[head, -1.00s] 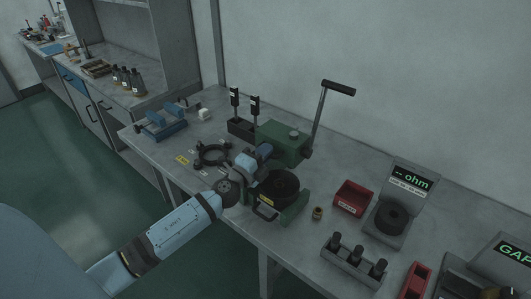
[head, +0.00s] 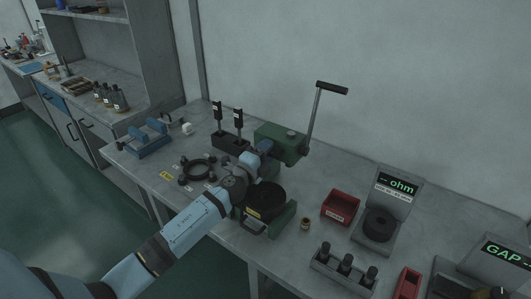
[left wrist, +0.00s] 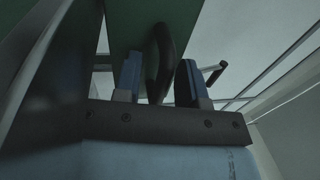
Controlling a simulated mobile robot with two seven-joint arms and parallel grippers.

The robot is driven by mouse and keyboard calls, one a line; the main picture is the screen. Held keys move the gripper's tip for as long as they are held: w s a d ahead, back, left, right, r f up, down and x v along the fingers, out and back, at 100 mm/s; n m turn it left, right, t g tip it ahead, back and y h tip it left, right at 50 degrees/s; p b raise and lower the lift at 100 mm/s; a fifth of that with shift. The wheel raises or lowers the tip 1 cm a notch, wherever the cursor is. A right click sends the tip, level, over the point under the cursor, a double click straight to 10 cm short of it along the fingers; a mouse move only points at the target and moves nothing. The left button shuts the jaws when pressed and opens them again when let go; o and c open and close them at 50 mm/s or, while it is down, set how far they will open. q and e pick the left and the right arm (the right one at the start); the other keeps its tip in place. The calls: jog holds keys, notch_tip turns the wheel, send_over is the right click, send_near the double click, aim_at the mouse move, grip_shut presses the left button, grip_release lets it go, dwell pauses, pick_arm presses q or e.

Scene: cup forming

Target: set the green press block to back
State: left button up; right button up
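My left gripper (head: 262,150) is at the block's front left side. In the left wrist view its two blue fingers (left wrist: 160,82) stand apart around a dark curved handle (left wrist: 163,58), in front of a green face (left wrist: 190,22). Gaps show beside the handle; contact is hard to judge. My right gripper is not in view.
A black rack with two upright tools (head: 230,143) stands left of the block. A black ring fixture (head: 197,170) lies nearer. A red bin (head: 340,207), an ohm meter (head: 398,187) and a rack of dark cylinders (head: 343,273) are on the right.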

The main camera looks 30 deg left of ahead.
pick_arm(q)
jog(key=s+a+f+b, duration=0.1)
jog(key=s+f+b, duration=0.1)
jog(key=s, duration=1.1)
jog(key=shift+s+f, duration=0.25)
jog(key=shift+s, duration=0.05)
